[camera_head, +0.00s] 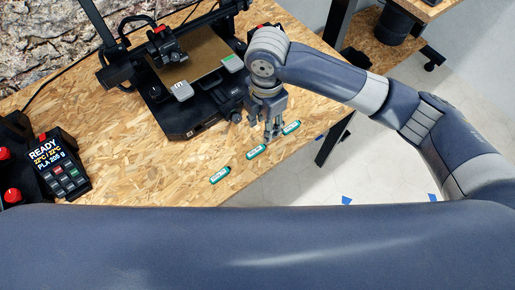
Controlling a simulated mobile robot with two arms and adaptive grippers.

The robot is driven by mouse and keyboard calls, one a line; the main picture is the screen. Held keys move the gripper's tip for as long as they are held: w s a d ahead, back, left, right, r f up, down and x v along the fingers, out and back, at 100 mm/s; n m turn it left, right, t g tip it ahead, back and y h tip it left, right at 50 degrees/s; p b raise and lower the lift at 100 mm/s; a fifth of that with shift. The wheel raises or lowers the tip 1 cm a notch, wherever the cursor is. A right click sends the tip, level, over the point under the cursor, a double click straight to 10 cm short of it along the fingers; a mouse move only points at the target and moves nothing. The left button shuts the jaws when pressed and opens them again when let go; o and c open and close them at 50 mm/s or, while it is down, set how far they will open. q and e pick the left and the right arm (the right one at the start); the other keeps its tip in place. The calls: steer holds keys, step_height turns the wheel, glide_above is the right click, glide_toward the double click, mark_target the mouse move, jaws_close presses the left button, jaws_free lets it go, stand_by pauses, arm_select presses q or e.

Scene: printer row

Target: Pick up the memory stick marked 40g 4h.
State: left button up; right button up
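Three green memory sticks with white labels lie in a slanting row on the chipboard table (180,170), near its front right edge: a near-left stick (220,175), a middle stick (256,152) and a far-right stick (291,127). The label print is too small to read, so I cannot tell which is marked 40g 4h. My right gripper (271,137) points down between the middle and far-right sticks. Its fingertips look close together; whether they are open or shut is unclear. No stick shows between them. My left gripper is out of view.
A black 3D printer (190,125) stands close behind the sticks, with small pale tags on its bed. The table front between display and sticks is clear. My own blue arm link crosses the bottom.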

mark_target(263, 146)
step_height(263, 146, down, 10)
steer(key=shift+a+f+p, duration=0.15)
steer(key=shift+f+p, duration=0.05)
steer(key=shift+p, duration=0.35)
steer(key=shift+c, duration=0.6)
steer(key=c, duration=0.7)
